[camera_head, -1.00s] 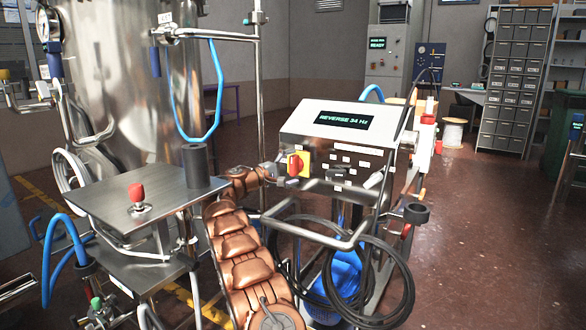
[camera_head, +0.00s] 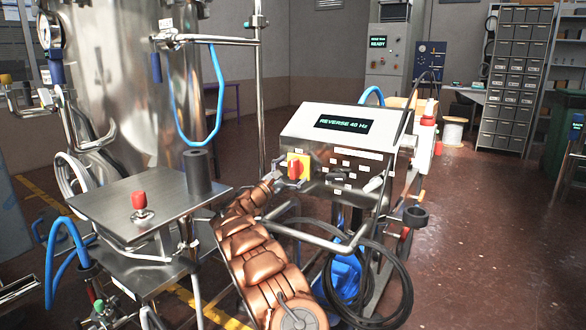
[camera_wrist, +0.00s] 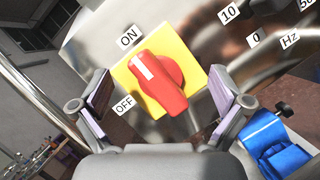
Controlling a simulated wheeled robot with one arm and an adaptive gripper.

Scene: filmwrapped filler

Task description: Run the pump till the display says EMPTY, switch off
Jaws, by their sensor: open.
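The pump unit (camera_head: 290,128) is a steel cabinet on a frame; its sloped display (camera_head: 342,124) reads "REVERSE 40 Hz" in green. A red rotary switch (camera_head: 295,169) on a yellow plate sits on its front left; it also shows in the wrist view (camera_wrist: 160,85). The handle's white mark points up-left, nearer the ON label (camera_wrist: 127,37) than the OFF label (camera_wrist: 124,102). My gripper (camera_head: 279,178) is at the switch. In the wrist view my open gripper (camera_wrist: 161,92) has one finger on each side of the red handle, with visible gaps.
A Hz dial scale (camera_wrist: 289,41) lies right of the switch. A steel table (camera_head: 115,202) with a red mushroom button (camera_head: 139,200) stands left, before a large tank (camera_head: 115,90). A black hose (camera_head: 398,290) hangs under the unit. Floor at right is open.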

